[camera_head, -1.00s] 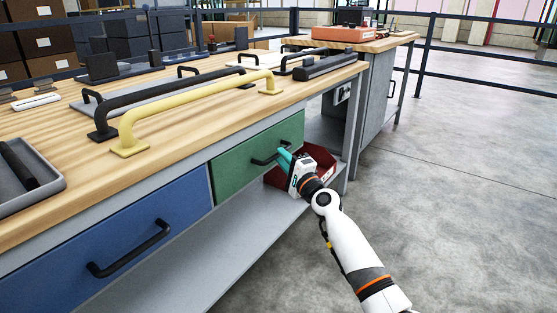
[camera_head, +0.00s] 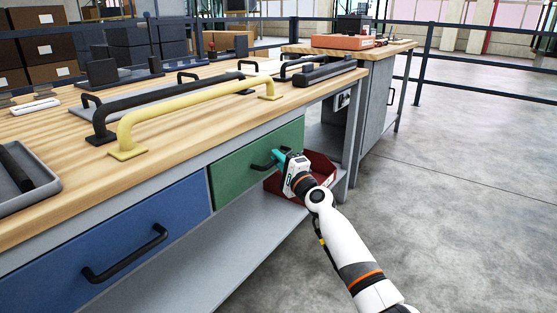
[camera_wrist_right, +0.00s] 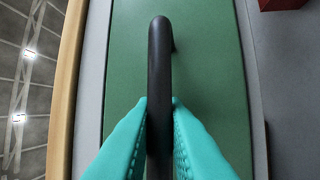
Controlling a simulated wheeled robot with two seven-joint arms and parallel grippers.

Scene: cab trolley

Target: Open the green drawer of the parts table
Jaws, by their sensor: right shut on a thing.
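The green drawer (camera_head: 235,172) sits in the front of the parts table (camera_head: 180,166), to the right of a blue drawer. It looks closed, its front about flush with the table's front. Its black bar handle (camera_wrist_right: 158,60) runs up the middle of the right wrist view, with the green drawer front (camera_wrist_right: 205,60) behind it. My right gripper (camera_head: 279,156) is at this handle. Its teal fingers (camera_wrist_right: 159,125) are shut on the bar, one on each side. The handle's lower part in the wrist view is partly hidden between the fingers. My left gripper is not in view.
The blue drawer (camera_head: 110,235) with a black handle is at the left. A red bin (camera_head: 320,165) stands on the lower shelf just behind my right gripper. Yellow and black bar handles lie on the tabletop. Open grey floor (camera_head: 460,200) is to the right.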

